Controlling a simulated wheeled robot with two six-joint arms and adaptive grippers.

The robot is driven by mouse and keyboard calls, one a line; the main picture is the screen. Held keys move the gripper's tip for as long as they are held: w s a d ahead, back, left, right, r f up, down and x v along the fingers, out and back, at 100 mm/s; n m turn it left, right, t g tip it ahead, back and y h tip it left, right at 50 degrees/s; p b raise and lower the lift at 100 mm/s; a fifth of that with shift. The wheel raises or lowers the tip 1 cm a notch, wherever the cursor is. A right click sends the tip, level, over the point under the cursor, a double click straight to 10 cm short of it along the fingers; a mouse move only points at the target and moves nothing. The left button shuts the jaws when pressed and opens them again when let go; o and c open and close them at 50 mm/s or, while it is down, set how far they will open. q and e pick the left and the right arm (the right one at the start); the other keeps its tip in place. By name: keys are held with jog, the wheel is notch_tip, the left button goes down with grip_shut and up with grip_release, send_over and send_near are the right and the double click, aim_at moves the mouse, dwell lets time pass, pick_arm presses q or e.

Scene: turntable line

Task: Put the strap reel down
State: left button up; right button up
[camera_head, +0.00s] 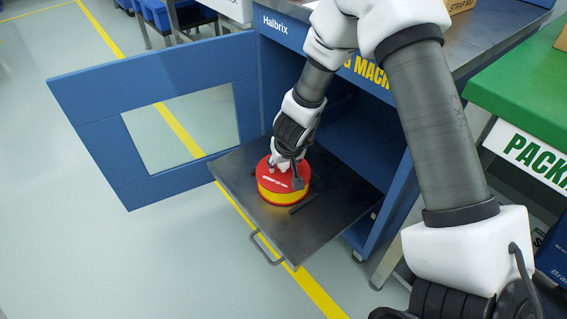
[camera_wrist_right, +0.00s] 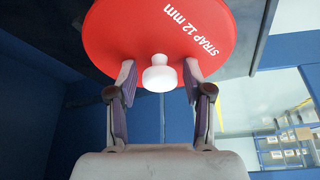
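The strap reel (camera_head: 284,186) is a round drum with a red top and a yellow side, standing flat on the dark pull-out tray (camera_head: 232,180). In the wrist view its red face (camera_wrist_right: 150,25) reads "STRAP 12 mm" and has a white knob (camera_wrist_right: 160,74) at its middle. My right gripper (camera_head: 286,166) is over the reel's top. In the wrist view my right gripper (camera_wrist_right: 160,68) has its fingers apart, one on each side of the knob, with a visible gap to it on both sides. My left gripper is in no view.
The tray, with a front handle (camera_head: 264,248), sticks out of the blue machine cabinet (camera_head: 345,125). The blue door (camera_head: 85,130) with a window stands open at left. A green-topped packing table (camera_head: 525,85) is at right. Open floor lies in front.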

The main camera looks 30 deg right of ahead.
jog(key=shift+r, duration=0.3)
jog(key=p+v, duration=0.8)
jog(key=v, duration=0.3)
jog(key=shift+s+r, duration=0.25)
jog(key=shift+r, duration=0.1)
jog(key=shift+c, duration=0.3)
